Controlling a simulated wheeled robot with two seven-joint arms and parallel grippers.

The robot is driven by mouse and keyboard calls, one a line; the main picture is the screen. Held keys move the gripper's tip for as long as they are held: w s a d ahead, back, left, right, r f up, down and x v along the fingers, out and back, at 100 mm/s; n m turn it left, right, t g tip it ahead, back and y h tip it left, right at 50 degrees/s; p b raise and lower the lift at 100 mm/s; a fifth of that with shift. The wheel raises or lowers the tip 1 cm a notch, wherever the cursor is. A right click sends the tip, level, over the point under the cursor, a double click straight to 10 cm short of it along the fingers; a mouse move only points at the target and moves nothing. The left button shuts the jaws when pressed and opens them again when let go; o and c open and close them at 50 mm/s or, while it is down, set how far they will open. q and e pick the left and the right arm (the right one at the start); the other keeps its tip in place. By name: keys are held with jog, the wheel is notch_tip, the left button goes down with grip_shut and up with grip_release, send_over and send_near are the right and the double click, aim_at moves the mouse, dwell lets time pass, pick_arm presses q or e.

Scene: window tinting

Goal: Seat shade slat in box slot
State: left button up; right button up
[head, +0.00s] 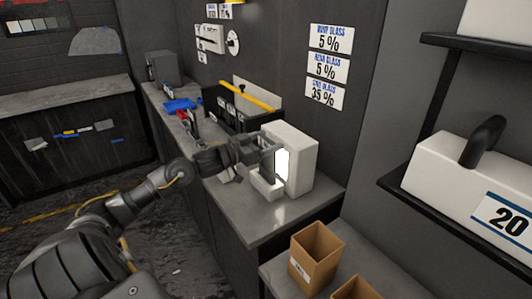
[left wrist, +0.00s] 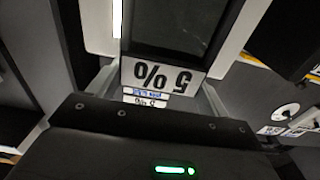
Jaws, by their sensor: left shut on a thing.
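My left gripper (head: 262,149) reaches in from the left over the worktop and is shut on a dark flat slat (head: 267,167). The slat hangs steeply in front of a white box-shaped unit (head: 302,163) with a bright lit panel (head: 283,164). A small low white box (head: 268,187) stands just below the slat; its slot is not clear, and I cannot tell whether the slat's lower edge touches it. In the left wrist view the dark slat (left wrist: 180,25) stands out beyond the gripper, beside a bright strip (left wrist: 117,18). My right gripper is not in view.
The grey worktop (head: 250,225) has free room in front of the white unit. A black rack (head: 235,110) with a yellow bar stands behind. Wall signs (head: 328,68) show percentages. Open brown boxes (head: 315,258) stand at the front right, below a shelf with a large white container (head: 455,180).

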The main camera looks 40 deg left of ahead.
pick_arm(q)
jog(key=f, duration=0.3)
jog(key=shift+s+d+f, duration=0.25)
jog(key=shift+s+f, duration=0.15)
jog(key=c, duration=0.4)
jog(key=shift+f, duration=0.4)
jog(key=c, duration=0.3)
jog(key=o, duration=1.9)
jog(key=shift+w+a+f, duration=0.15)
jog(key=shift+w, duration=0.2)
jog(key=shift+w+a+f, duration=0.15)
jog(key=shift+w, duration=0.2)
jog(key=shift+o, duration=0.2)
jog(key=shift+s+d+r, duration=0.15)
jog(key=shift+s+r, duration=0.25)
jog(key=shift+r, duration=0.1)
jog(key=shift+s+a+f, duration=0.2)
jog(key=shift+s+a, duration=0.05)
jog(key=shift+s, duration=0.15)
jog(key=v, duration=1)
jog(key=shift+s+r+b, duration=0.35)
jog(key=shift+s+b, duration=0.1)
